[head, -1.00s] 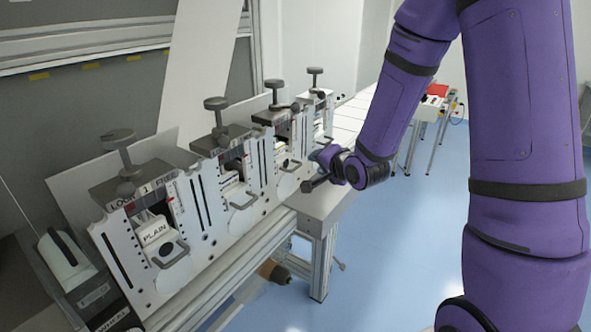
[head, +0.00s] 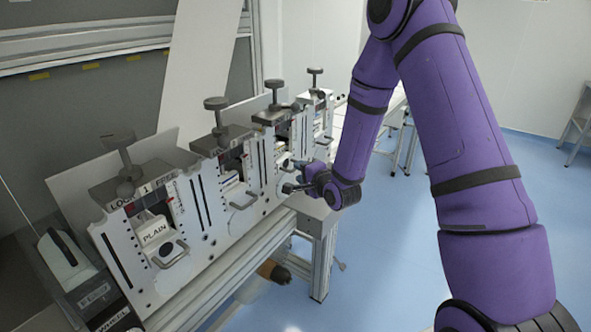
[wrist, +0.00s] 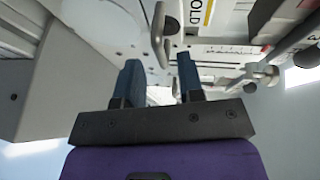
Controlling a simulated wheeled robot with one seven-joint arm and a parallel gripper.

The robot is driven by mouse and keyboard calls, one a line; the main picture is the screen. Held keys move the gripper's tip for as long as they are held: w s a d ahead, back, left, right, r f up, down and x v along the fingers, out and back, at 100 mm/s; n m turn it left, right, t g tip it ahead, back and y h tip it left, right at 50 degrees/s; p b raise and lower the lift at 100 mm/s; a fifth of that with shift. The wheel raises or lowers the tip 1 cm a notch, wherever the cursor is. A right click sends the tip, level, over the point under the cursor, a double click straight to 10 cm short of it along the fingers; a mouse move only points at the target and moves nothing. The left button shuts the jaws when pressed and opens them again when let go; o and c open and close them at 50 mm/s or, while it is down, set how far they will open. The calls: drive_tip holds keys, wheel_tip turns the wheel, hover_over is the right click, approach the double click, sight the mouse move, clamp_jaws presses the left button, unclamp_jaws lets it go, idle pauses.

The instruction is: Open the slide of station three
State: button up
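Several white slide stations stand in a row, each with a dark knob on top and a wire handle on its face. The third station from the near end (head: 262,168) is partly covered by my gripper (head: 289,176), which is close to its face. In the wrist view, my gripper (wrist: 159,68) has its two dark blue fingers apart, with nothing between them. A bare metal handle (wrist: 159,36) is just beyond the fingertips, apart from them. A panel with the word "HOLD" (wrist: 198,18) is beside it. Whether this handle belongs to station three I cannot tell.
The nearest station (head: 160,245) has a "PLAIN" block behind its handle. The second station (head: 232,190) stands between it and the third. A grey metal frame (head: 318,255) supports the row.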

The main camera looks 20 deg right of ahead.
drive_tip(key=shift+x, duration=1.8)
drive_tip(key=shift+c, duration=0.4)
clamp_jaws()
